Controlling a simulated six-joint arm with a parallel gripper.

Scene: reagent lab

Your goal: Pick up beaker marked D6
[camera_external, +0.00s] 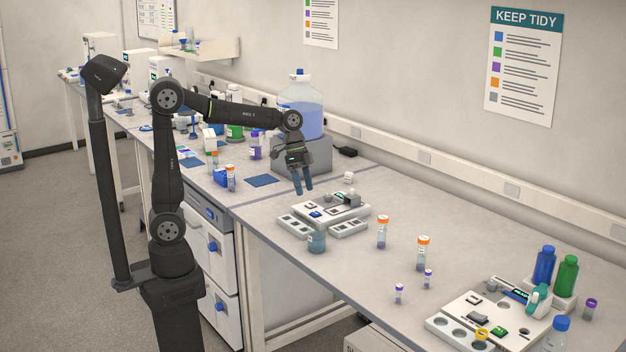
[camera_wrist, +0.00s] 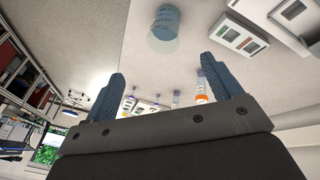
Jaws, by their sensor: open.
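A small clear beaker with blue-grey contents (camera_external: 316,242) stands upright on the bench, at the front edge of a white device. What looks like the same beaker shows in the wrist view (camera_wrist: 165,24) at the top, beyond the fingertips and between their lines. Its marking is too small to read, so I cannot confirm D6. My gripper (camera_external: 303,189) is open and empty, its blue fingers pointing down above and behind the device, apart from the beaker. Both spread fingers show in the wrist view (camera_wrist: 162,70).
The white device (camera_external: 296,225) with raised parts is below my gripper. Orange-capped vials (camera_external: 382,234) and small purple-capped vials (camera_external: 399,294) stand to the right. A large blue carboy (camera_external: 302,105) on a grey box (camera_external: 306,158) is behind. Bench between the vials is clear.

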